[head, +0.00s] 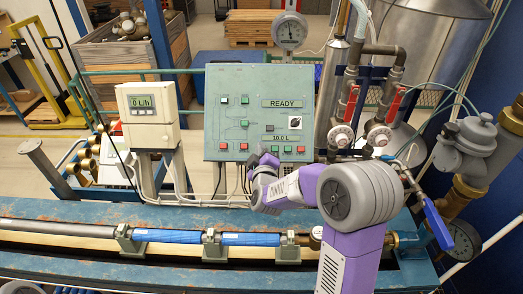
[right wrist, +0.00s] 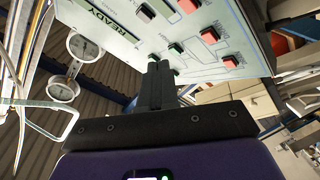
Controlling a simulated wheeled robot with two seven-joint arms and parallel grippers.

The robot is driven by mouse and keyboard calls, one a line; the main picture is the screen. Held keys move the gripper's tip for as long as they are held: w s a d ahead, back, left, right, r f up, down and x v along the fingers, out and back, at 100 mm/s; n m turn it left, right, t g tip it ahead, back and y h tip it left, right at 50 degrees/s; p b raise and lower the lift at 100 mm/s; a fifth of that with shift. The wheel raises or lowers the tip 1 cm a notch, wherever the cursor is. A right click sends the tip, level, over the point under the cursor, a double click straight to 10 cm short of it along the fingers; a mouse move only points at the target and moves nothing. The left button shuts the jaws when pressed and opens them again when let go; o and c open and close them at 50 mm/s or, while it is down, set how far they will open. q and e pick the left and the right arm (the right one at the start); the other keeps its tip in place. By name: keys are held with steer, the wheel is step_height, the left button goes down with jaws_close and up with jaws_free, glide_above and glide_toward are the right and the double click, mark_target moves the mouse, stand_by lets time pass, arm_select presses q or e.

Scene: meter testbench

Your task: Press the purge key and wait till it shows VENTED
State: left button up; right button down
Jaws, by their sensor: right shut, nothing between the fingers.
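The green test panel (head: 235,85) stands upright behind the bench. Its upper display (head: 282,103) reads READY and its lower display (head: 282,138) reads 10.0 L. Small green and red keys line its lower edge, among them a green key (head: 288,149) and a red key (head: 300,149); I cannot read which is the purge key. My right gripper (head: 266,158) is just in front of the panel's lower right part. In the right wrist view its shut, empty fingers (right wrist: 157,72) point at the panel near a green key (right wrist: 175,48); contact cannot be told. My left gripper is out of view.
A white meter (head: 148,115) reading 0 L/h stands left of the panel. A pipe with blue sections (head: 250,239) lies along the bench in front.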

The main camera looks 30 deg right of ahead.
steer(key=w+d+f+b, duration=0.2)
steer(key=w+f+b, duration=0.1)
steer(key=w+f, duration=0.1)
steer(key=shift+w+d+f+b, duration=0.2)
steer(key=shift+d+f+b, duration=0.1)
steer(key=shift+d+f, duration=0.1)
stand_by(1.9)
steer(key=shift+w+d+f+b, duration=0.2)
steer(key=shift+w+f+b, duration=0.05)
steer(key=shift+b, duration=0.05)
steer(key=shift+w+d+f, duration=0.1)
steer(key=shift+w+f, duration=0.15)
stand_by(0.8)
steer(key=shift+s+r, duration=0.1)
steer(key=shift+s+a+r, duration=0.3)
steer(key=shift+s+r, duration=0.15)
